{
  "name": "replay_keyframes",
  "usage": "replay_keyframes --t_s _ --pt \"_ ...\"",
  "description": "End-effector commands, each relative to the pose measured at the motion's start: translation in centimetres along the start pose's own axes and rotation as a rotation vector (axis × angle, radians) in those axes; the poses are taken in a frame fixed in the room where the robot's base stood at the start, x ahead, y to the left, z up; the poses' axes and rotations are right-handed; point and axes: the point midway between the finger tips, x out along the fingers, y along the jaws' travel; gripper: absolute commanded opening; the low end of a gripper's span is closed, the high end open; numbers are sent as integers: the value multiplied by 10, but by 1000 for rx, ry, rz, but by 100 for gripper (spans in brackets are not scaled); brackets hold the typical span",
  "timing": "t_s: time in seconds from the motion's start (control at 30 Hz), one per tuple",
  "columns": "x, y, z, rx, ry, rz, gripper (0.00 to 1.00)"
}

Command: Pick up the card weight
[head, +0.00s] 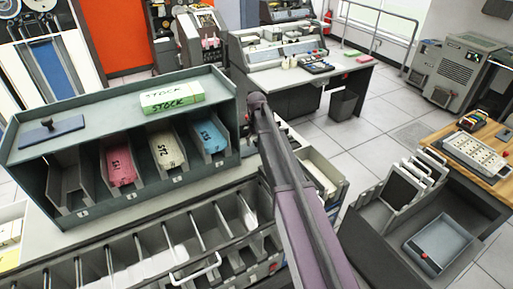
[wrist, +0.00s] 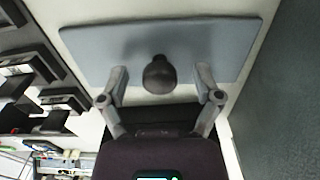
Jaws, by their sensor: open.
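In the wrist view a flat blue-grey plate with a round dark knob, which looks like a card weight (wrist: 215,45), lies on a pale surface. My gripper (wrist: 162,78) is open, with one finger on each side of the knob. Clear gaps show between the knob and both fingers; how high the fingertips are above the plate is hard to tell. In the head view a blue plate with a dark knob (head: 66,126) lies on top of the green-grey card rack at left. I cannot tell whether both views show the same weight. My gripper is not visible in the head view.
The card rack (head: 100,97) holds pink, cream and blue cards in slots, with a STOCK box (head: 172,97) on top. A divided tray (head: 130,252) is in front. A wooden desk (head: 440,133) stands at right. In the wrist view a dark wall (wrist: 280,90) rises at right.

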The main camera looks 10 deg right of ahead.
Motion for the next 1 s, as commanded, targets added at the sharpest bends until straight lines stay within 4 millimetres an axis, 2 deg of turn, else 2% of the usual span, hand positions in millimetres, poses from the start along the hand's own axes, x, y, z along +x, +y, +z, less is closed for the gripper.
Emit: replay_keyframes --t_s 0.23,0.27,0.53,1.0 --pt "0 0 0 0 0 0 83" --pt "0 0 0 0 0 0 80" --pt "0 0 0 1 0 0 0" --pt "-2 2 0 1 0 0 0"
